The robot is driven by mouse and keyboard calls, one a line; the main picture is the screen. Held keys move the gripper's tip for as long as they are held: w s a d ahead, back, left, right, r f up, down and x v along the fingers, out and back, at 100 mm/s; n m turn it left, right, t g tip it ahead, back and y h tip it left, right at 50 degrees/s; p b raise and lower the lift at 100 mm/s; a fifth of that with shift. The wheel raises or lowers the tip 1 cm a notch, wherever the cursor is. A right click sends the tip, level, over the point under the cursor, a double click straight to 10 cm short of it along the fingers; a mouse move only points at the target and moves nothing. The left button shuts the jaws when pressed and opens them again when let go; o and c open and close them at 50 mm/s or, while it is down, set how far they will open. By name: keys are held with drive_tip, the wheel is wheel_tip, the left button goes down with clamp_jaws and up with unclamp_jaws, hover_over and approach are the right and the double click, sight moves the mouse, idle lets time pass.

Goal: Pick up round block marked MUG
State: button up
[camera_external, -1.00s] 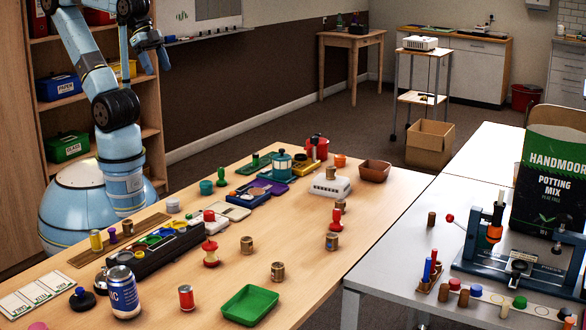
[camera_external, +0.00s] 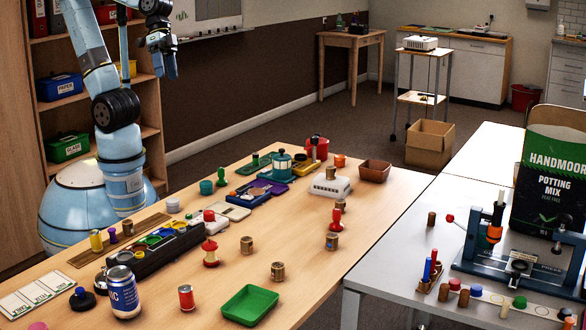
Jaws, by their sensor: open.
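Several small round wooden blocks stand on the near table, among them one at the middle (camera_external: 247,245), one nearer the front (camera_external: 278,271) and one to the right (camera_external: 331,241). Their markings are too small to read, so I cannot tell which is marked MUG. My gripper (camera_external: 170,68) is open and empty, pointing down, high up in front of the shelf and well away from the blocks.
A long black rack (camera_external: 160,250) lies to the left. A second table with a clamp device is at right.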

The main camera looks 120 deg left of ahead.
drive_tip(key=w+a+f+n+t+h, duration=0.1)
drive_tip(key=w+a+f+n+h, duration=0.15)
drive_tip(key=w+n, duration=0.45)
drive_tip(key=w+a+f+n+h, duration=0.15)
drive_tip(key=w+f, duration=0.25)
drive_tip(key=w, duration=0.7)
drive_tip(key=w+a+f+n+t+h, duration=0.1)
drive_tip(key=w+f+n+h, duration=0.3)
drive_tip(key=w, duration=0.6)
drive_tip(key=w+a+f+n+t+y, duration=0.2)
drive_tip(key=w+a+f+n+t, duration=0.1)
drive_tip(key=w+a+f+n, duration=0.6)
drive_tip(key=w+a+f+n+t+y, duration=0.2)
drive_tip(key=a+f+n, duration=0.1)
drive_tip(key=a+f, duration=0.3)
drive_tip(key=w+a+f+n+t+y, duration=0.1)
drive_tip(key=w+a+f+n, duration=0.25)
drive_tip(key=a+f, duration=0.25)
approach(344, 206)
drive_tip(key=shift+x, duration=1.2)
drive_tip(key=shift+w+d+f, duration=0.15)
drive_tip(key=shift+w, duration=0.05)
drive_tip(key=shift+x, duration=3.55)
drive_tip(key=shift+c, duration=0.2)
